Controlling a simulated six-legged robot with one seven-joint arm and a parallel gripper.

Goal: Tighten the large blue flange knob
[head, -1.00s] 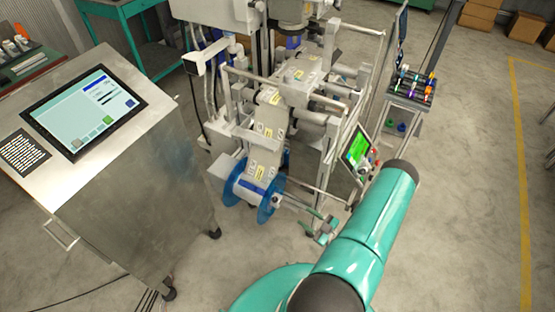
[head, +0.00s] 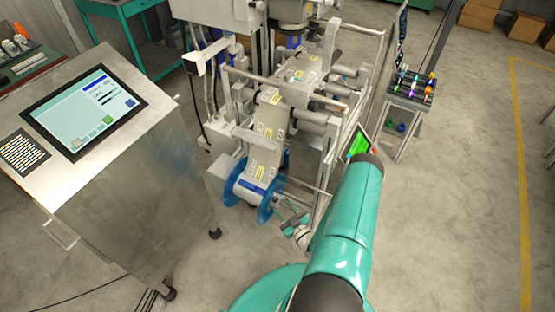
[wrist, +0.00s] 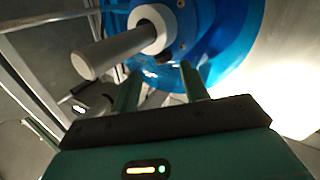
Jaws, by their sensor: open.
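The reel has blue flanges (head: 264,208) and hangs low on the front of the label machine. In the wrist view the near blue flange (wrist: 228,42) fills the top, with a pale hub ring (wrist: 152,28) and a grey shaft (wrist: 108,54) sticking out. My gripper (head: 287,215) is just right of the reel. In the wrist view my gripper (wrist: 158,80) is open, its green fingers apart below the hub, pointing at the flange's lower edge. Nothing shows between them.
A steel console (head: 125,190) with a screen stands at the left. The machine's frame and rails (head: 330,195) rise behind my gripper, with a small green-lit screen (head: 358,142) near my arm. A small rack (head: 410,88) stands at the right.

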